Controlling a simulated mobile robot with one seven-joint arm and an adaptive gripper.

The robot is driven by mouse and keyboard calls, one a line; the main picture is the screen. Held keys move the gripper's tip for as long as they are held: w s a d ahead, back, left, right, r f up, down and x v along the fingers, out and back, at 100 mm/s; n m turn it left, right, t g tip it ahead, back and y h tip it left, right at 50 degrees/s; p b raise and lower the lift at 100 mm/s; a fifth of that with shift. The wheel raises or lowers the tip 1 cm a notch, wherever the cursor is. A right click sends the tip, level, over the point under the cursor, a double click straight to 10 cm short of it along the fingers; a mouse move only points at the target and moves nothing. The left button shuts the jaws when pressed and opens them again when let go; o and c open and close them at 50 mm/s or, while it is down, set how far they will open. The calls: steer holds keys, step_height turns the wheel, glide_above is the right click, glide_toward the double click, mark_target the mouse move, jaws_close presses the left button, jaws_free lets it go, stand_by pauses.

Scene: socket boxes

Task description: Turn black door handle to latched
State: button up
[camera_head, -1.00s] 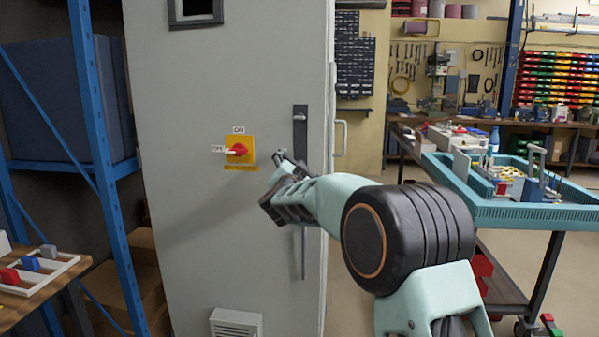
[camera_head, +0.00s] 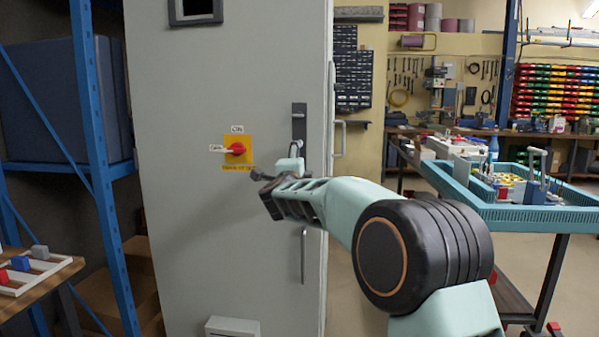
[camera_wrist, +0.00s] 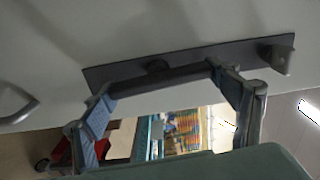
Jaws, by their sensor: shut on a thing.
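The black door handle sits on a dark upright plate (camera_head: 299,120) on the grey cabinet door (camera_head: 190,220). In the head view my gripper (camera_head: 275,172) covers the plate's lower part and hides the lever. In the wrist view the lever (camera_wrist: 165,80) spans between my gripper's two fingers (camera_wrist: 160,84), close in front of the plate (camera_wrist: 240,52) and nearly in line with it. My gripper is shut on the handle. From this angle I cannot tell whether the latch is fully engaged.
A red rotary switch on a yellow plate (camera_head: 237,150) is just left of my gripper. A slim pull bar (camera_head: 304,255) is below it. A blue shelf frame (camera_head: 95,150) stands at left. A teal-trayed cart (camera_head: 530,215) stands at right, beyond my arm.

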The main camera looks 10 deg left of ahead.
steer(key=shift+m, duration=0.6)
steer(key=o, duration=1.2)
steer(key=shift+c, duration=0.2)
steer(key=s, duration=1.2)
steer(key=shift+a, duration=0.2)
